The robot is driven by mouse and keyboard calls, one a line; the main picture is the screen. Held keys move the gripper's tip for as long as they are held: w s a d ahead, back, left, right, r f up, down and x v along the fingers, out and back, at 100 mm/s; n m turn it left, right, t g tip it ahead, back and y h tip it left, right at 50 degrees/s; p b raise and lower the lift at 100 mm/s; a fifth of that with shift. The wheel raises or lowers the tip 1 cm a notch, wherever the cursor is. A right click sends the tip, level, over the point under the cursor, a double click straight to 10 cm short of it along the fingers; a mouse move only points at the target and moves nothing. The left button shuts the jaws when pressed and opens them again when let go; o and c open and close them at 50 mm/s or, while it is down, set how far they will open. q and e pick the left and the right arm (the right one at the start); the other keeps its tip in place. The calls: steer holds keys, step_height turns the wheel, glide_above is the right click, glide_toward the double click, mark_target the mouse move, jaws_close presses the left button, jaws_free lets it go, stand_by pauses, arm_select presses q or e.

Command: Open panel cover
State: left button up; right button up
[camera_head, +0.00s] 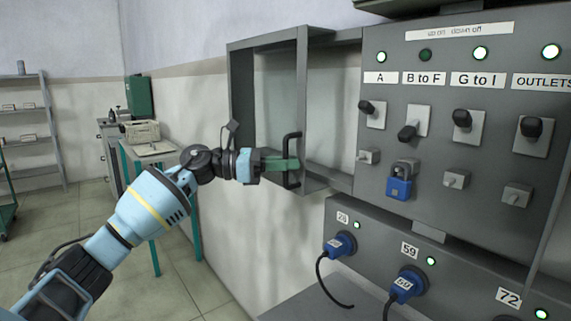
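The panel cover (303,80) is a grey frame around an open or see-through middle. It stands swung out to the left of the grey switch panel (440,130), whose front is uncovered. A black bar handle (292,139) sits upright on the cover's near side. My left gripper (282,164) reaches in from the left, and its green fingers are at the lower part of the handle, seemingly closed around it. The exact finger contact is small and partly hidden by the handle. My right gripper is not in view.
The panel carries black switches, lit green lamps and a blue padlock (399,187). Below, blue plugs (408,284) with black cables stick out from a lower box. A green-legged table (150,148) and a shelf rack (28,130) stand farther back left. Floor between is clear.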

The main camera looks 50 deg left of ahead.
arm_select(q)
steer(key=o, duration=0.3)
steer(key=b+v, duration=0.2)
steer(key=v, duration=0.5)
steer(key=shift+s+a+b, duration=0.3)
steer(key=shift+b, duration=0.05)
stand_by(0.6)
